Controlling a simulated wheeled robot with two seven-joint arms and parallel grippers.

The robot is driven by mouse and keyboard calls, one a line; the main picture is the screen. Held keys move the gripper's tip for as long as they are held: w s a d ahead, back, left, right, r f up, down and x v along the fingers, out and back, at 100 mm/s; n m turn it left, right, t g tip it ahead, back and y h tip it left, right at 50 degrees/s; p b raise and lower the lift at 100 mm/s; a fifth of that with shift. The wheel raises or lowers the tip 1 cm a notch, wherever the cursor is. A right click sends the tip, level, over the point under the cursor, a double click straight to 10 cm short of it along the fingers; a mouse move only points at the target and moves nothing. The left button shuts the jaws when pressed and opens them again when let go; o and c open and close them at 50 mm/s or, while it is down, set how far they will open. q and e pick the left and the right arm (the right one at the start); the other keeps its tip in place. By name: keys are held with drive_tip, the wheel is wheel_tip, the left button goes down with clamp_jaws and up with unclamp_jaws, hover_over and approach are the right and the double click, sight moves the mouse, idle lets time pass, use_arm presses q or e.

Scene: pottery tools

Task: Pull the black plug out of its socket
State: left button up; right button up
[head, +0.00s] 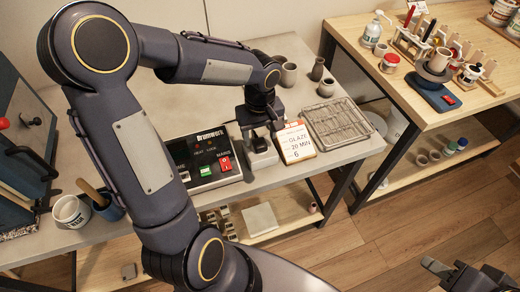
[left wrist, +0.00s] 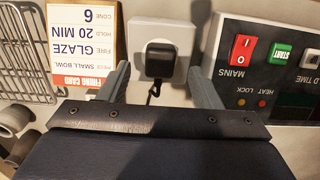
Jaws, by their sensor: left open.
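The black plug (left wrist: 160,60) sits in a white socket box (left wrist: 171,31) in the left wrist view, with a dark cord hanging from it. My left gripper (left wrist: 159,69) is open, one finger on each side of the plug, with gaps showing between fingers and plug. In the head view the left gripper (head: 262,127) points down above the socket box (head: 262,160) on the grey table; the plug there is mostly hidden by the gripper. My right gripper (head: 465,273) is partly in view at the bottom right; its opening is unclear.
A control panel (head: 203,160) with red and green switches stands left of the socket. A firing card (head: 296,143) stands close on its right, then a wire rack (head: 338,123). Several small pots stand behind. A wooden table (head: 465,110) with pottery tools is at right.

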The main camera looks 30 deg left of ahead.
sight(260, 143)
use_arm(q)
drive_tip(key=shift+f+b, duration=0.85)
drive_tip(key=shift+f, duration=0.7)
use_arm(e)
wheel_tip(260, 143, down, 3)
drive_tip(key=shift+r, duration=0.1)
drive_tip(key=shift+f, duration=0.25)
use_arm(q)
drive_tip(key=shift+c, duration=0.5)
clamp_jaws()
drive_tip(key=shift+r, duration=0.1)
drive_tip(key=shift+r, duration=0.15)
use_arm(e)
drive_tip(key=shift+r, duration=0.15)
